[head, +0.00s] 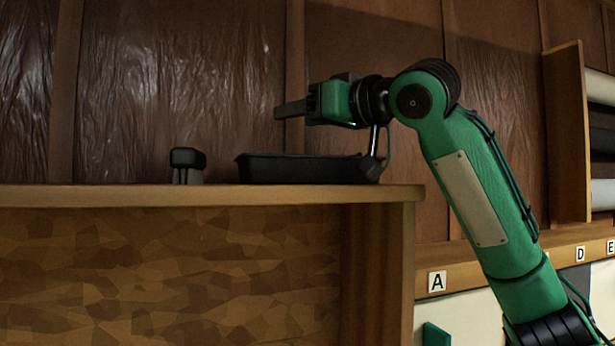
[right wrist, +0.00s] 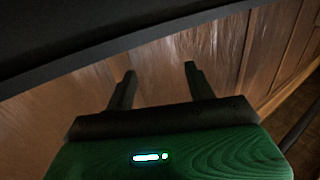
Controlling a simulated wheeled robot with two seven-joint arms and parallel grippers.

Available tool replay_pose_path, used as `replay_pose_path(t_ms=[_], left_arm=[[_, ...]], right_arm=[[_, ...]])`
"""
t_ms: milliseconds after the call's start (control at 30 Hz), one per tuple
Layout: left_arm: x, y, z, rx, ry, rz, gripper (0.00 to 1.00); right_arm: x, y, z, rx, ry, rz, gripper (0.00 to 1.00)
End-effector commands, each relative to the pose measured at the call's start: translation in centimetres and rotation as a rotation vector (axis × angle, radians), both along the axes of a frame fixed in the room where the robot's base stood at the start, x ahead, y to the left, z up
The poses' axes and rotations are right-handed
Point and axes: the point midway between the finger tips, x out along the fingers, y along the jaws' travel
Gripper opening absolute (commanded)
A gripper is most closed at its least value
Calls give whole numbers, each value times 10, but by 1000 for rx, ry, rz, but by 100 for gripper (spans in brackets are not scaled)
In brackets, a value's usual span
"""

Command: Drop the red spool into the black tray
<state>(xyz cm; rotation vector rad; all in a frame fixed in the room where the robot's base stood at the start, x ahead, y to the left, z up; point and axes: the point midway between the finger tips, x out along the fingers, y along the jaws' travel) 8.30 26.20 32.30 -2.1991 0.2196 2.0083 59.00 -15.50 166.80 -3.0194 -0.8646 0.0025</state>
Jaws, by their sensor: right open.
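The black tray (head: 300,169) sits on top of the wooden cabinet, close to its right end. My right gripper (head: 279,110) is above the tray, pointing left and clear of its rim. Its two fingers stand apart with nothing between them in the right wrist view (right wrist: 160,70). No red spool shows in either view. The inside of the tray is hidden behind its near wall, so I cannot tell what lies in it. My left gripper is not in view.
A small black object (head: 187,163) stands on the cabinet top (head: 120,196), left of the tray. Brown covered wall panels rise behind. Shelving with rolls (head: 600,88) and lettered labels is at the right. A dark band (right wrist: 110,45) crosses the top of the right wrist view.

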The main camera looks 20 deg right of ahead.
Motion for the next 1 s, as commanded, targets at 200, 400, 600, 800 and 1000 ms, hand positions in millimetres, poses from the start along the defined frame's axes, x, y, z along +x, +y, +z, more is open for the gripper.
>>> replay_pose_path(t_ms=[200,400,600,800,1000], left_arm=[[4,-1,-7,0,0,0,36],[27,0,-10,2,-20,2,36],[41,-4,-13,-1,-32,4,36],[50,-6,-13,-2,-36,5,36],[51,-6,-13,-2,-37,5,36]], right_arm=[[-16,-11,-1,2,-3,0,55],[-54,-35,-3,2,-3,-2,55],[-90,-57,-2,1,-3,-1,55],[-112,-70,-1,0,-1,-1,55],[-117,-73,0,0,0,0,55]])
